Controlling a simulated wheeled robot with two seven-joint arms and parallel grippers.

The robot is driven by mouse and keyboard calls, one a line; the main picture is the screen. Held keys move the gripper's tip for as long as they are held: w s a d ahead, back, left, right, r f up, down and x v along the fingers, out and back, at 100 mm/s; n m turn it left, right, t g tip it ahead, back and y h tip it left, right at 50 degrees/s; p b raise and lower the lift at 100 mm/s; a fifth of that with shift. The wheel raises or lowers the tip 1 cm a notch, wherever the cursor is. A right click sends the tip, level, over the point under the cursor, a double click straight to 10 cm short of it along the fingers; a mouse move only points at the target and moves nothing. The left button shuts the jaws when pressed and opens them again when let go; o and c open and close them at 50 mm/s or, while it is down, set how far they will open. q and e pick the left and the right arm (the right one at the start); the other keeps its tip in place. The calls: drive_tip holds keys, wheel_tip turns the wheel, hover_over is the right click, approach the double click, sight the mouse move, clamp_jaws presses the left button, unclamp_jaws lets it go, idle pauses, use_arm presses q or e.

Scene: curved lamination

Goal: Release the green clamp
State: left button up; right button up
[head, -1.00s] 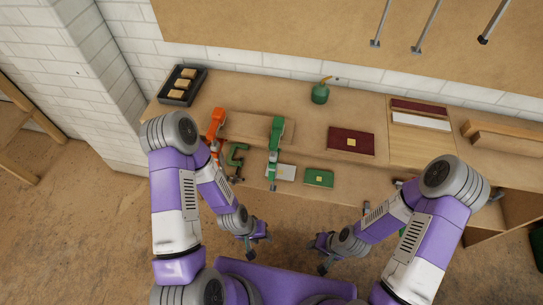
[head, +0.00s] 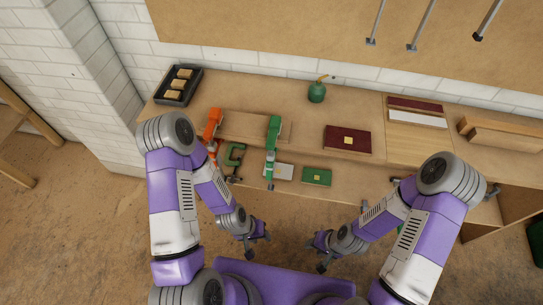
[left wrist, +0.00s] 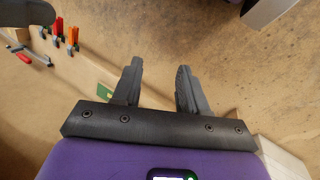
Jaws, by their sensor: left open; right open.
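The green clamp (head: 273,138) stands at the front edge of the bench, on a pale wooden piece, with its long bar reaching over the edge. A smaller dark green C-shaped clamp (head: 234,156) sits to its left, and an orange clamp (head: 212,124) further left. My left gripper (head: 257,242) is open and empty in front of the bench, below and apart from the green clamp. Its two spread fingers (left wrist: 158,85) show in the left wrist view with nothing between them. My right gripper (head: 317,253) is open and empty, also in front of the bench.
On the bench (head: 330,105) are a black tray (head: 161,97) with several wooden blocks, a green bottle (head: 317,92), a dark red book-like item (head: 347,139) and a green one (head: 316,176). A wooden board (head: 417,147) lies at right. Space before the bench is free.

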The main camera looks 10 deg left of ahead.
use_arm(q)
clamp_jaws()
idle(1.8)
